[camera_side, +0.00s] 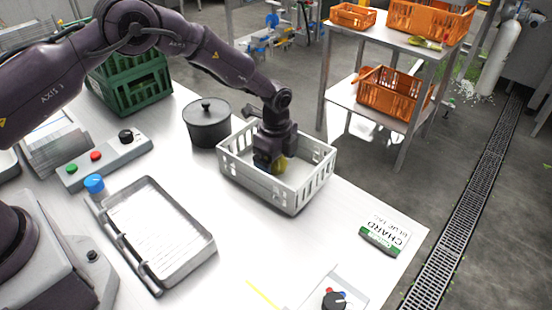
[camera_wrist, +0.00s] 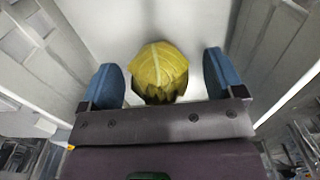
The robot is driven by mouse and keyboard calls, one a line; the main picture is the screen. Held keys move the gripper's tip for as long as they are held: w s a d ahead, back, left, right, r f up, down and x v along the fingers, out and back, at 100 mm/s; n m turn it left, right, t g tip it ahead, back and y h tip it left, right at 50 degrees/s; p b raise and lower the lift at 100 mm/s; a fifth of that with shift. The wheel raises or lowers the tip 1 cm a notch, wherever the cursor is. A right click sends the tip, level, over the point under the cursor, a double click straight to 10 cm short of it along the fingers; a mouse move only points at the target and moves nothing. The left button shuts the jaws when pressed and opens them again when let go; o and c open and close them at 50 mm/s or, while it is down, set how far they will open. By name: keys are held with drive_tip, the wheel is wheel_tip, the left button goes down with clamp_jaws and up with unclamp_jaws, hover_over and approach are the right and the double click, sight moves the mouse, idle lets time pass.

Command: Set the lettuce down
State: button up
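The lettuce (camera_wrist: 158,66) is a yellow-green leafy head on the pale floor of the white slotted crate (camera_side: 254,185). In the side view the lettuce (camera_side: 282,164) is mostly hidden behind my gripper (camera_side: 268,165), which reaches down inside the crate. In the wrist view my gripper (camera_wrist: 162,80) has its two blue fingers spread on either side of the lettuce. A gap shows between the lettuce and the right finger, and a narrower one at the left finger. My gripper is open around the lettuce. The lettuce's lower part is hidden by my gripper body.
A lidded dark pot (camera_side: 208,125) stands close behind the crate at left. A metal tray (camera_side: 160,235), a button box (camera_side: 105,160) and a green crate (camera_side: 133,85) are further left. A chard packet (camera_side: 384,234) lies right; the table between it and the crate is clear.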

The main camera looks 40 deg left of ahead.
wheel_tip(320, 180, up, 13)
drive_tip(key=s+a+r+n+t, duration=0.1)
drive_tip(key=s+a+r+n, duration=0.1)
drive_tip(key=s+r+n, duration=0.5)
drive_tip(key=s+a+r+n+t, duration=0.1)
drive_tip(key=s+a+r+t, duration=0.3)
drive_tip(key=r, duration=0.6)
drive_tip(key=s+a+r+n, duration=0.2)
drive_tip(key=s+n, duration=0.7)
drive_tip(key=s, duration=1.1)
drive_tip(key=shift+s+r+t, duration=0.15)
drive_tip(key=shift+s+t, duration=0.05)
drive_tip(key=shift+t, duration=0.1)
